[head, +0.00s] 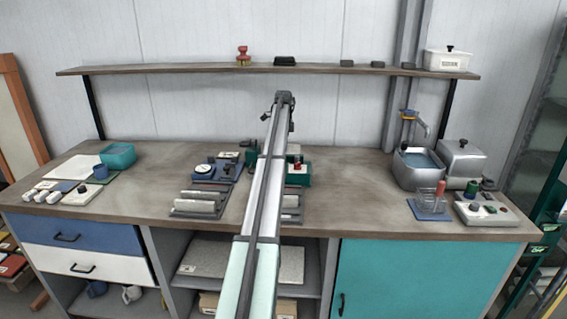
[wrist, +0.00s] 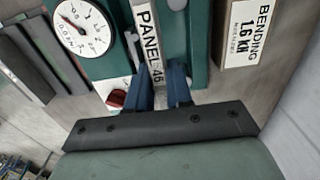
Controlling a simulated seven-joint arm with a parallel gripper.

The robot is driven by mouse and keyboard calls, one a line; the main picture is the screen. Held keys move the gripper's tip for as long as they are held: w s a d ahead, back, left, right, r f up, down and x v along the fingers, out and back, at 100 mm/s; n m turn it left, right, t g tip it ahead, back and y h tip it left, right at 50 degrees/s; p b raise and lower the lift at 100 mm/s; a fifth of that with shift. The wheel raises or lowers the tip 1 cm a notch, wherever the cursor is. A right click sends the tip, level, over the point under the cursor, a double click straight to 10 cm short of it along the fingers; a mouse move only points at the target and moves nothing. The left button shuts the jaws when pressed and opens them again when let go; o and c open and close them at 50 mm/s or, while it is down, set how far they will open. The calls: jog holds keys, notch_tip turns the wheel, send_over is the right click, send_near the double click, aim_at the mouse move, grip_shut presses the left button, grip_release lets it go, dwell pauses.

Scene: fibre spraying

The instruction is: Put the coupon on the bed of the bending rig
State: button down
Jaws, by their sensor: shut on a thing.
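My gripper (wrist: 163,88) shows in the wrist view as two blue fingers, shut on the coupon (wrist: 148,38), a narrow pale strip that reads "PANEL 46". The coupon's near end is between the fingertips. The bending rig (wrist: 200,50) is below and around it, with a teal body, a white dial, a red knob and a "BENDING 1.6 KN" plate. I cannot tell whether the coupon touches the bed. In the head view the rig (head: 304,176) is partly hidden behind my arm, and my gripper and the coupon are hidden.
The worktop (head: 350,205) is clear to the right of the rig. Racks of rolls (head: 198,203) and a dial device (head: 203,171) stand to its left. A sink-like tank (head: 418,168) and a control box (head: 487,212) stand at the right. A shelf (head: 220,68) runs behind.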

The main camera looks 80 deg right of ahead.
jog(key=shift+f, duration=3.6)
jog(key=shift+f, duration=0.15)
jog(key=c, duration=1)
grip_release()
notch_tip(320, 180, up, 12)
jog(key=shift+r, duration=0.15)
